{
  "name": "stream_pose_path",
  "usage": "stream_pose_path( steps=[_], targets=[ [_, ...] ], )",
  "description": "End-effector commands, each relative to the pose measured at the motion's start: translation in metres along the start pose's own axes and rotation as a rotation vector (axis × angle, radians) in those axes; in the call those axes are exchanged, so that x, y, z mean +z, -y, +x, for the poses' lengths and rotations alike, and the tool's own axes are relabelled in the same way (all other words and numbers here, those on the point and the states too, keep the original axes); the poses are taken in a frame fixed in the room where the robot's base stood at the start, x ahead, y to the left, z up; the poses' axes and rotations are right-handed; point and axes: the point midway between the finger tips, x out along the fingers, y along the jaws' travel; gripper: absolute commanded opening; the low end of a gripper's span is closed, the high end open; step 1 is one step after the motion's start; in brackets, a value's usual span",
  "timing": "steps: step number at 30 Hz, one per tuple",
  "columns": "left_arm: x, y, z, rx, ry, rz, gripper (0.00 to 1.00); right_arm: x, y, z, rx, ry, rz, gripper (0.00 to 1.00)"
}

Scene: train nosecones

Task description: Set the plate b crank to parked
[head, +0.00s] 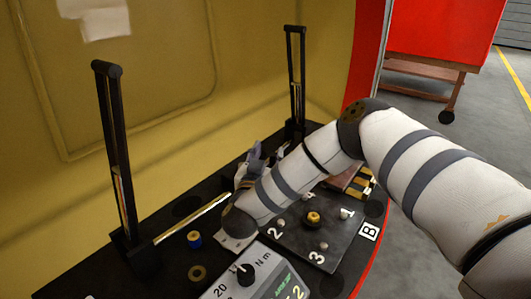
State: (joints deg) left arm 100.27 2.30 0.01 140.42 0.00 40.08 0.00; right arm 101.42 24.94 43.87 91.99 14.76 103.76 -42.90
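Plate B (335,240) is a dark square plate with a white "B" label (369,231) at its right. It carries the numbers 1, 2, 3 and 4, small studs and a brass-coloured hub (314,217) in the middle. I cannot pick out its crank for certain; my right arm covers part of the area beyond the plate. My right gripper (255,158) is beyond and left of the plate, low over the dark bench, mostly hidden behind its own wrist. I cannot see its fingertips clearly or whether it holds anything. My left gripper is not in view.
Two black upright posts (116,165) (296,80) stand along the yellow wall. A brass rod (190,219) lies between them. A torque box with a black knob (246,274) is at the front.

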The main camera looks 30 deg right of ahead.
Motion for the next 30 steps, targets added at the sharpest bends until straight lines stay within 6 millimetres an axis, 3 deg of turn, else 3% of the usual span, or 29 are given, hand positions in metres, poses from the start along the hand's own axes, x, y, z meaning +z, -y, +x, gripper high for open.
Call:
stream_pose_path(
  steps=[1,6,9,15,26,30],
  targets=[
    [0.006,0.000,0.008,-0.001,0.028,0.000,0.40,0.025,-0.001,-0.001,0.000,0.014,-0.014,0.40],
    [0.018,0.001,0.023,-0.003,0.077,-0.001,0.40,0.078,-0.002,-0.002,0.000,0.017,-0.016,0.40],
    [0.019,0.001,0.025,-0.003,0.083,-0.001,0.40,0.070,-0.003,0.028,0.005,0.006,-0.008,0.40],
    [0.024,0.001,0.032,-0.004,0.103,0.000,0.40,0.068,-0.001,0.064,0.000,0.007,-0.007,0.40],
    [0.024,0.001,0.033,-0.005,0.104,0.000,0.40,0.064,0.000,0.075,-0.002,0.004,-0.004,0.40],
    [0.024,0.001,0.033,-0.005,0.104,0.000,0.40,0.064,0.000,0.074,-0.002,0.004,-0.004,0.10]
  ],
)
